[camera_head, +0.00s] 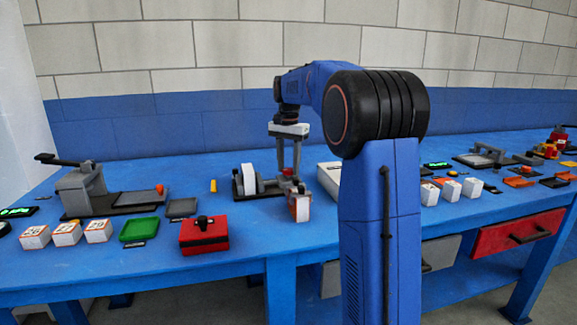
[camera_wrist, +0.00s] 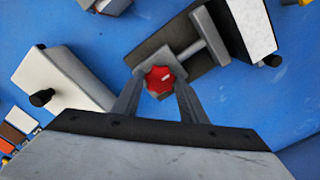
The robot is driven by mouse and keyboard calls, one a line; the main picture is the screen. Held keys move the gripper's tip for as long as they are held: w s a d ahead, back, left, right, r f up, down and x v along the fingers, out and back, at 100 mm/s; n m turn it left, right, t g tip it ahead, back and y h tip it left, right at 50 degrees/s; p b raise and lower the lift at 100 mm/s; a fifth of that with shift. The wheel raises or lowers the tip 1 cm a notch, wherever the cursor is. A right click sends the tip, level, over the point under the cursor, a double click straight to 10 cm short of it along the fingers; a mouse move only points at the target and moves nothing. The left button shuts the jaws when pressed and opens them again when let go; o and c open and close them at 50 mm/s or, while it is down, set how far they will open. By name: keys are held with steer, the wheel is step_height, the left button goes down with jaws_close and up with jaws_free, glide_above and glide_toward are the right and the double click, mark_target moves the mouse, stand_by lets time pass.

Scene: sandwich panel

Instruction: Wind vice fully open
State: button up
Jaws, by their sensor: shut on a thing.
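The vice (camera_head: 239,186) stands on the blue bench, left of my arm in the head view. It has a dark base and grey parts, with a white panel (camera_head: 248,178) standing upright in it. In the wrist view the vice (camera_wrist: 187,44) shows a grey bar, and the white panel (camera_wrist: 254,27) is at the upper right. A red knob (camera_wrist: 160,78) with a small white mark sits at the vice's near end. My gripper (camera_head: 289,169) points down from above. Its two fingers are shut on the red knob, one on each side; the wrist view also shows my gripper (camera_wrist: 158,84).
A white box with an orange edge (camera_head: 300,208) stands just in front of the vice. A white case (camera_wrist: 65,80) with a black knob lies left in the wrist view. A red box (camera_head: 204,235), green tray (camera_head: 139,229) and lever press (camera_head: 85,187) stand further left.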

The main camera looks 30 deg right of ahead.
mark_target(288, 169)
steer(key=n, duration=0.4)
steer(key=shift+n, duration=0.3)
steer(key=n, duration=0.4)
steer(key=shift+n, duration=0.3)
steer(key=n, duration=0.4)
steer(key=shift+n, duration=2.4)
steer(key=o, duration=1.1)
steer(key=shift+c, duration=0.2)
step_height(288, 169, up, 18)
steer(key=shift+f, duration=0.25)
